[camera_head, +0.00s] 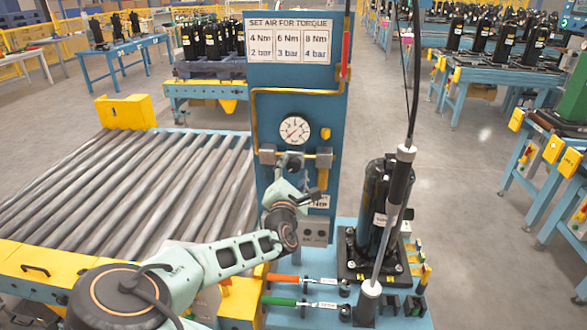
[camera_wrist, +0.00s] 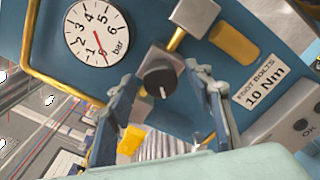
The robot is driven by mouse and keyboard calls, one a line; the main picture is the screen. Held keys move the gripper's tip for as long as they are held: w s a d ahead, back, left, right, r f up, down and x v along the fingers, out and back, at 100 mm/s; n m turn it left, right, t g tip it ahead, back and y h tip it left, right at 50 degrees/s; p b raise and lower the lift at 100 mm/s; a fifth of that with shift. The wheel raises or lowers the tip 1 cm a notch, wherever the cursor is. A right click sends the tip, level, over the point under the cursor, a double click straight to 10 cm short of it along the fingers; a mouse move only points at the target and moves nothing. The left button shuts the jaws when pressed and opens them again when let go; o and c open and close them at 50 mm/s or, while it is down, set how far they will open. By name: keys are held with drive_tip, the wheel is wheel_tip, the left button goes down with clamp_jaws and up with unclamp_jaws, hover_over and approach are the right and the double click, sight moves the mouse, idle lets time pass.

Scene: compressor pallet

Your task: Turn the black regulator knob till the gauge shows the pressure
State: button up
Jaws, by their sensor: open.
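The black regulator knob (camera_wrist: 158,80) with a white mark sits on the blue panel in the wrist view. My gripper (camera_wrist: 161,88) is open, with one finger on each side of the knob; I cannot tell whether they touch it. In the head view my gripper (camera_head: 290,172) is in front of the panel below the gauge and largely hides the knob. The round white gauge (camera_wrist: 92,28), marked in bar, has a thin red needle pointing near the low end of its scale. The gauge (camera_head: 295,130) is too small to read in the head view.
A label (camera_wrist: 262,84) reads "FOOT BOLTS 10 Nm". Yellow pipe (camera_head: 254,105) borders the gauge. A black compressor (camera_head: 376,205) stands at right; a roller conveyor (camera_head: 150,190) lies left.

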drive_tip(key=s, duration=1.1)
drive_tip(key=shift+s+a, duration=0.2)
